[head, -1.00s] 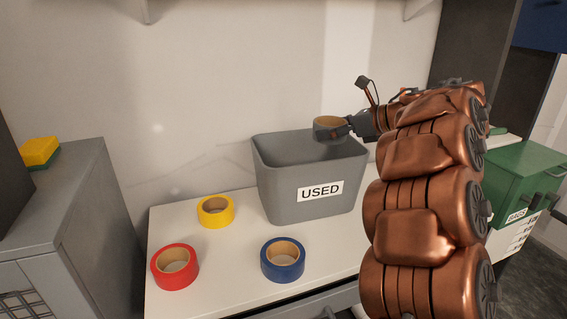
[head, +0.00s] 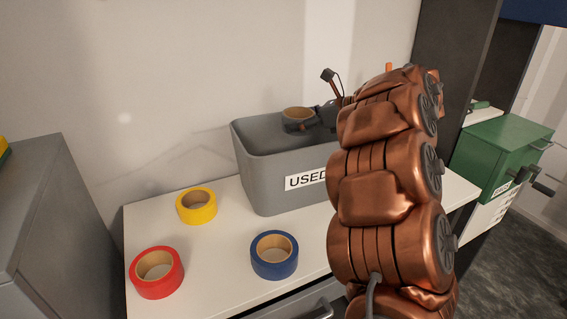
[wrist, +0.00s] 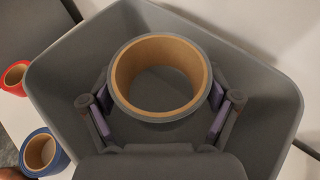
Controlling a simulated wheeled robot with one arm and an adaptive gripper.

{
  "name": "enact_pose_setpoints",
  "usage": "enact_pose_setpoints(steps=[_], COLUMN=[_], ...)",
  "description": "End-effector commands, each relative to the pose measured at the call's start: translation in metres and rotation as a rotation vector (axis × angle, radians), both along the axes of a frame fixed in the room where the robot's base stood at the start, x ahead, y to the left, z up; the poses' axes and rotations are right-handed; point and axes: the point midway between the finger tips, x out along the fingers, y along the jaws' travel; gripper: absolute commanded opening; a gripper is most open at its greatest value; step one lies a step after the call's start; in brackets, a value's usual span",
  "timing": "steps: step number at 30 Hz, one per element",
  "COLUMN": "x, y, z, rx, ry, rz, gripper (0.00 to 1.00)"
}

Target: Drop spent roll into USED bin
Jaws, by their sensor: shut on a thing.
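The spent roll is a grey ring with a tan core; in the head view the roll (head: 298,114) is at the mouth of the grey USED bin (head: 262,176). My gripper (head: 314,120) is shut on it, partly hidden behind my arm. In the wrist view the roll (wrist: 160,78) sits between the two fingers of my gripper (wrist: 160,108), one on each side. The bin (wrist: 62,75) surrounds both in that view, with its rim around them. The bin's right part is hidden by my arm in the head view.
Yellow (head: 197,206), red (head: 155,272) and blue (head: 274,255) tape rolls lie on the white bench top (head: 222,250), left of and in front of the bin. A green box (head: 500,155) stands at the right. A grey cabinet (head: 60,215) is at the left.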

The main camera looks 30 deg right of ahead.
Motion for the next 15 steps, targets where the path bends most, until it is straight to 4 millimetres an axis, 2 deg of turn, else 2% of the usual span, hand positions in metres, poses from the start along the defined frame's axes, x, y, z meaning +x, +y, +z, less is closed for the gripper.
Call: enact_pose_setpoints(steps=[12, 13, 15], x=[-0.0005, -0.0005, -0.0005], y=[-0.001, -0.001, -0.001], z=[-0.0059, -0.0059, -0.006], rx=[-0.001, -0.001, -0.001], ry=[0.0, 0.0, 0.0], rz=[-0.002, -0.002, -0.002], gripper=[0.61, 0.89, 0.96])
